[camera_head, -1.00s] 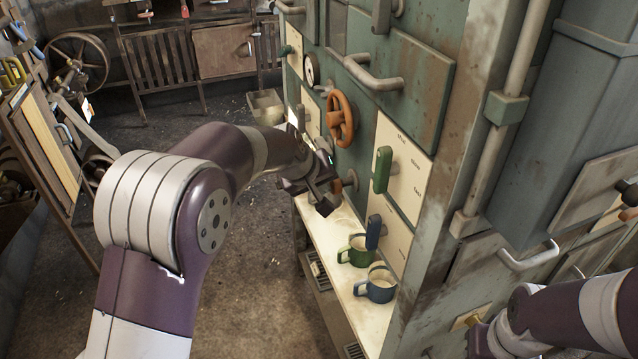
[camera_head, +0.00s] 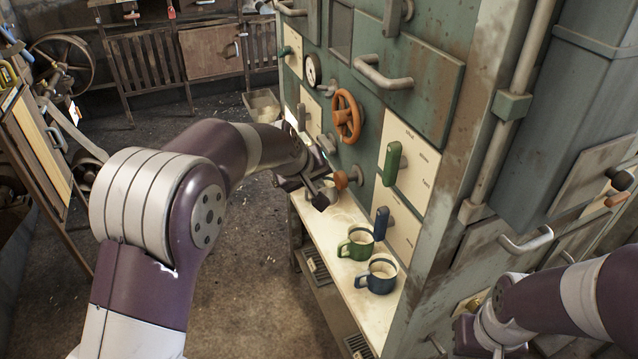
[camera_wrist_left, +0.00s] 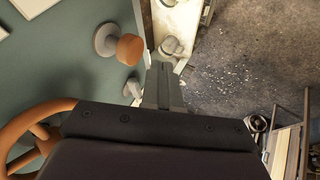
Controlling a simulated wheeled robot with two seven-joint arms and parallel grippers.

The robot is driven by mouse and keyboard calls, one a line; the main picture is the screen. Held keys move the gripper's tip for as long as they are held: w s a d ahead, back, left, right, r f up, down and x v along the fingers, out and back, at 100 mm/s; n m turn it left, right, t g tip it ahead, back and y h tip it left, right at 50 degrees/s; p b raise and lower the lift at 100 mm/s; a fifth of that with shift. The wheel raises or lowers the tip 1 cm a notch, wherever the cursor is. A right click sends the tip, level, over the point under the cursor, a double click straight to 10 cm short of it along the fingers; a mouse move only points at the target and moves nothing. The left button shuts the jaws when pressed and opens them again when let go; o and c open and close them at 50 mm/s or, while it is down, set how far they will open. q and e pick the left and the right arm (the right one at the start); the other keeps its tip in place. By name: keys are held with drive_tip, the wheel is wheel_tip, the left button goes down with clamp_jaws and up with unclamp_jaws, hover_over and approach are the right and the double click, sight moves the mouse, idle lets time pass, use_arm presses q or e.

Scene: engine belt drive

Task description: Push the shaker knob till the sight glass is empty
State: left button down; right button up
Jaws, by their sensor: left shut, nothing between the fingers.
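An orange-brown knob (camera_head: 341,180) on a grey stem sticks out of the green panel, low, below the orange handwheel; I take it for the shaker knob. It also shows in the left wrist view (camera_wrist_left: 130,49). My left gripper (camera_head: 321,197) is shut and empty, just in front of the knob and close to it; in the left wrist view its fingers (camera_wrist_left: 164,86) show to the right of the knob, apart from it. My right gripper (camera_head: 468,337) is at the bottom right, and its fingers are not clear. I cannot identify the sight glass with certainty.
The orange handwheel (camera_head: 347,116) sits above the knob, near a round gauge (camera_head: 313,69). Green (camera_head: 391,163) and blue (camera_head: 381,223) handles stick out at right. A green mug (camera_head: 357,244) and a blue mug (camera_head: 379,277) stand on the pale shelf (camera_head: 338,235). Open floor lies left.

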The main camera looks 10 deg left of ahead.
use_arm(q)
drive_tip(key=d+v, duration=0.1)
drive_tip(key=v, duration=0.6)
drive_tip(key=shift+r, duration=0.45)
use_arm(e)
drive_tip(key=shift+w+d+f, duration=0.45)
drive_tip(key=shift+d+f, duration=0.05)
use_arm(q)
drive_tip(key=shift+a, duration=0.15)
use_arm(e)
drive_tip(key=shift+a, duration=0.1)
idle(1.7)
